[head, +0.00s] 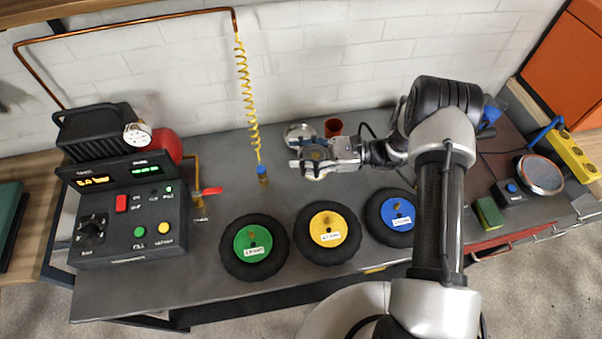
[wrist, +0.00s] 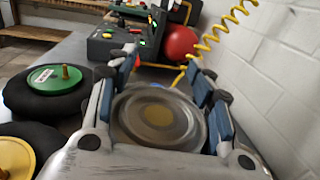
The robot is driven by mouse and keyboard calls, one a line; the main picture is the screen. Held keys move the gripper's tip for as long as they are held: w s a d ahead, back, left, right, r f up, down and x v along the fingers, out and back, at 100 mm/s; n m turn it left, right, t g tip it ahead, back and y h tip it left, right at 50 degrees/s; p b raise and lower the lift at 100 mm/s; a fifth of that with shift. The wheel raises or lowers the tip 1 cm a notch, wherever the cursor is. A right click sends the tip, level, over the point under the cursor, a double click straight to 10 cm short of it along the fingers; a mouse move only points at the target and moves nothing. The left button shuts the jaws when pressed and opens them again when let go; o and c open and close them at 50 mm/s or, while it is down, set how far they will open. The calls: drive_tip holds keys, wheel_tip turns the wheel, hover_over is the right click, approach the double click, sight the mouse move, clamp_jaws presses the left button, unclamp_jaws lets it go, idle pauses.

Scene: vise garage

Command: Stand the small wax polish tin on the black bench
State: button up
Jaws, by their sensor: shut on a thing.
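My gripper (head: 309,157) is shut on a round silver tin (head: 317,154) with a yellowish centre, probably the small wax polish tin. In the wrist view, the tin (wrist: 158,115) sits between the two blue-padded fingers (wrist: 165,100), with its round face toward the camera. Its lettering cannot be read. My gripper is over the back middle of the dark grey bench (head: 285,190). I cannot tell the exact gap between the tin and the bench top.
A silver round thing (head: 298,131) and a red cup (head: 333,127) are just behind my gripper. A yellow coiled hose (head: 247,100) hangs to the left. Wheels with green (head: 253,244), yellow (head: 328,229) and blue (head: 397,214) hubs line the front. A control box (head: 125,215) stands left.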

wheel_tip(320, 180, down, 7)
drive_tip(key=shift+w+f+b, duration=0.1)
drive_tip(key=shift+f+b, duration=0.1)
drive_tip(key=shift+b, duration=0.7)
drive_tip(key=shift+f, duration=0.1)
drive_tip(key=o, duration=0.9)
drive_tip(key=shift+f, duration=0.15)
drive_tip(key=o, duration=0.8)
drive_tip(key=shift+r, duration=0.35)
drive_tip(key=d, duration=0.7)
drive_tip(key=shift+w+d+f+p, duration=0.1)
drive_tip(key=shift+w+d+p, duration=0.15)
drive_tip(key=shift+w+p, duration=0.15)
